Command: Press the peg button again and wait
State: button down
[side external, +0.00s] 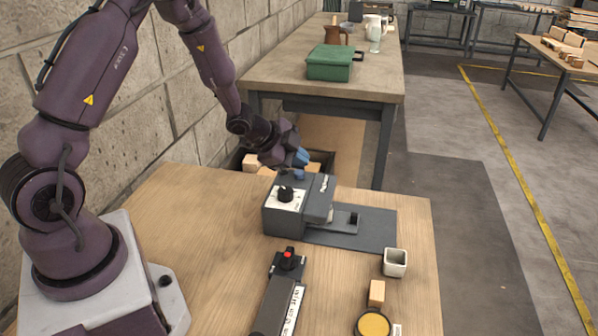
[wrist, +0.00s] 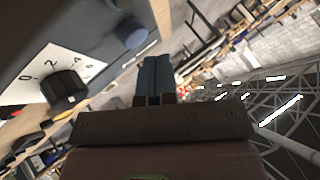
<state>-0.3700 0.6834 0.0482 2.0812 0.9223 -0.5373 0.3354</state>
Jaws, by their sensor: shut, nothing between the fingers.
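A dark grey box-shaped dispenser (side external: 318,192) stands on the wooden table, with a black dial (side external: 285,193) on a white numbered panel. A round blue button (side external: 299,175) is on its top, and the button also shows in the wrist view (wrist: 131,33). My gripper (side external: 301,157) has its blue fingers together and empty, close above the button in the side view. In the wrist view my gripper (wrist: 153,68) is right of and below the button in the picture. I cannot tell whether the fingertips touch it. No loose peg is clearly visible at the dispenser's outlet (side external: 352,219).
A long dark device with a red button (side external: 288,254) lies in front of the dispenser. A small white cup (side external: 395,262), a wooden block (side external: 376,293) and a round yellow-topped item (side external: 373,325) stand at the right. A bin with wooden blocks (side external: 251,162) is behind.

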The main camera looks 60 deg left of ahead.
aim_at(299, 173)
jog(key=shift+f, duration=0.1)
dwell(0.6)
jog(key=shift+f, duration=0.35)
jog(key=shift+f, duration=0.5)
dwell(0.8)
jog(key=shift+r, duration=0.95)
jog(key=shift+r, duration=2.5)
